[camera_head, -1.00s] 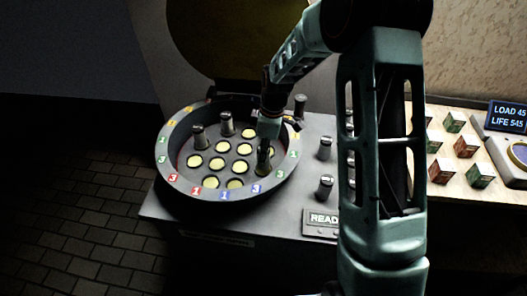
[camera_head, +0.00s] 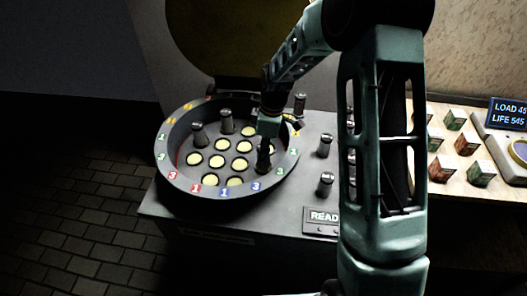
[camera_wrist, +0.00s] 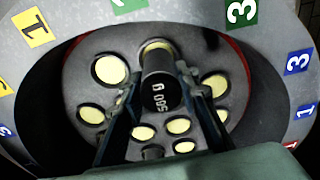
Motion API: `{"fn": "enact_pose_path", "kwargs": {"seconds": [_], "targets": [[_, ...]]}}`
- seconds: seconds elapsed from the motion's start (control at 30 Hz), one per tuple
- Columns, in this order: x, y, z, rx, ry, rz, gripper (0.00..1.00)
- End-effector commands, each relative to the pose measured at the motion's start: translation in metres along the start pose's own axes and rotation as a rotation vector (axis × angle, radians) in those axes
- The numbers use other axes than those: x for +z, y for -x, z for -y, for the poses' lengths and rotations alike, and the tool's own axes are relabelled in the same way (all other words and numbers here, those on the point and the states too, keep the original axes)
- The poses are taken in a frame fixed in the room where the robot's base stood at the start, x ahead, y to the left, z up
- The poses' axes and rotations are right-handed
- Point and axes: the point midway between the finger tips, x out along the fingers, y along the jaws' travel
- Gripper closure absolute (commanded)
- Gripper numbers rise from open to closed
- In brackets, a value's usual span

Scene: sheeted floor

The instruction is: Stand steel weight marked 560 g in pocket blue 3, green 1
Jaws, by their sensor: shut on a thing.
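My gripper (camera_head: 264,142) is shut on a dark steel weight (camera_head: 263,158), held upright over the right side of the round dish (camera_head: 224,191). In the wrist view the weight (camera_wrist: 160,88) sits between my fingers, and its label seems to read 560 g. Its far end overlaps a yellow-floored pocket (camera_wrist: 156,45); I cannot tell whether it is inside or just above. The rim carries coloured number tags, among them a blue 3 (camera_wrist: 298,62) and a green 3 (camera_wrist: 242,12). A green tag (camera_wrist: 130,4) at the top edge is cut off.
Two weights (camera_head: 199,134) (camera_head: 226,122) stand in the dish's left and back pockets; several pockets are empty. More weights (camera_head: 325,145) (camera_head: 325,183) stand on the grey bench right of the dish. A board of coloured blocks (camera_head: 467,144) and a display (camera_head: 508,115) lie further right.

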Motion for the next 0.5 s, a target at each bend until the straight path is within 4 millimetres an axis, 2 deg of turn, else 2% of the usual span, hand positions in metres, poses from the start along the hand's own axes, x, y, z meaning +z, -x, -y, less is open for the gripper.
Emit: {"fn": "enact_pose_path", "kwargs": {"seconds": [0.5], "targets": [[0.0005,-0.0071,-0.0008,0.002,0.000,-0.001,1.00]]}}
